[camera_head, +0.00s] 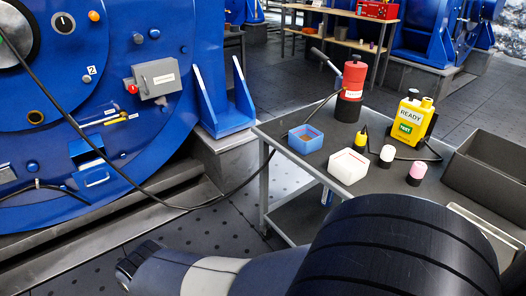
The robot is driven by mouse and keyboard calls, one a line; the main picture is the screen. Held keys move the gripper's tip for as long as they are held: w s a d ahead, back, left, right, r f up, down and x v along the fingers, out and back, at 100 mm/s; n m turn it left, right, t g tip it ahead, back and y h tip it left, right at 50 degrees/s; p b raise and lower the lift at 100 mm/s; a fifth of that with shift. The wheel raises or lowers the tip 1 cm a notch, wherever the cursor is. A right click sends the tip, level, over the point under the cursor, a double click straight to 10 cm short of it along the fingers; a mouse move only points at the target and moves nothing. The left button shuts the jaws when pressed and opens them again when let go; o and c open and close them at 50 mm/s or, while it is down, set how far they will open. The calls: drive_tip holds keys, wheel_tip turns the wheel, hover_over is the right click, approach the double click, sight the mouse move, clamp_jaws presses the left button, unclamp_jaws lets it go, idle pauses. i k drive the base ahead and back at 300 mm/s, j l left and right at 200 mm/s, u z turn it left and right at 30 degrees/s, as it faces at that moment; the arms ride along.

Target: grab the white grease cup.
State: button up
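Two white things stand on the grey cart (270,140). One is an open, square white cup (346,172) near the front edge. The other is a small white cylinder (387,152) on a dark base, to its right. I cannot tell for sure which of them is the grease cup. A blue square cup (305,143) with brownish contents sits behind and left of the square white one. My dark and grey arm fills the lower foreground, apart in the picture from these things. My gripper's fingers do not show.
A black cable crosses from the blue motor (90,165) to the canister.

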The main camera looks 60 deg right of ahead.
sight(347, 165)
drive_tip(key=z, duration=2.75)
